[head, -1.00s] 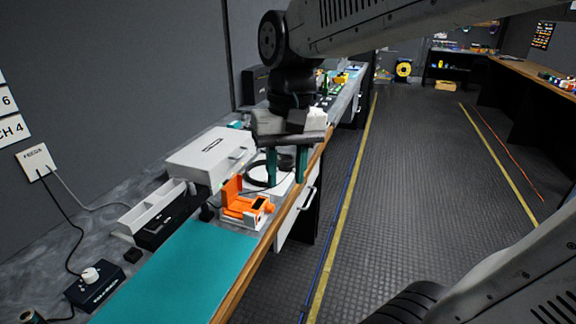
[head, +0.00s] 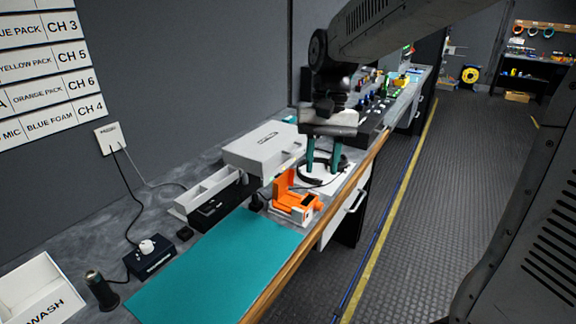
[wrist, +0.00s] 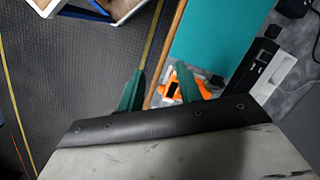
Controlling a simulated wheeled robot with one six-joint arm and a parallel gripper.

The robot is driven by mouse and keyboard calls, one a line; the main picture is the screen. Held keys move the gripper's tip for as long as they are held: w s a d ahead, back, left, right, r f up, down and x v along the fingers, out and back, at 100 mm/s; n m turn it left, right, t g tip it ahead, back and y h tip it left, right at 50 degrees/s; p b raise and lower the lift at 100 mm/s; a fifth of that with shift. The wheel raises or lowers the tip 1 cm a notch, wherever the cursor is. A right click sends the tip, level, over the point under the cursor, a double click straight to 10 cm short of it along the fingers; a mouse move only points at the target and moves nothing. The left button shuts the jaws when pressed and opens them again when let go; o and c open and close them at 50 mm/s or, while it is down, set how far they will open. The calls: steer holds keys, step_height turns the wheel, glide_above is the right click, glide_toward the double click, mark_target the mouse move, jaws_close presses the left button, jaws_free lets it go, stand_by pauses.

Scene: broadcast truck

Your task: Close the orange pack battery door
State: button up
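The orange pack (head: 297,207) sits on a white base on the counter, at the far end of the teal mat. Its orange door (head: 283,186) stands raised on the pack's left side, so it is open. My gripper (head: 323,171) is above the counter just beyond the pack, pointing down, with its two teal fingers apart and nothing between them. In the wrist view the fingers (wrist: 160,88) are spread, and the orange pack (wrist: 172,92) shows partly behind the right finger. The door is not clear in that view.
Headphones (head: 318,172) lie on a white sheet near my fingers. The teal mat (head: 215,270) is bare. The wooden counter edge (head: 283,272) borders the open floor aisle.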

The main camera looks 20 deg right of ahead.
mark_target(279, 175)
steer(key=w+f+m+y, duration=0.1)
steer(key=w+f+m, duration=0.15)
steer(key=w, duration=0.75)
steer(key=w+f+m+y, duration=0.15)
steer(key=w+m, duration=0.25)
steer(key=w, duration=0.6)
steer(key=x, duration=0.8)
steer(key=shift+s+d, duration=0.3)
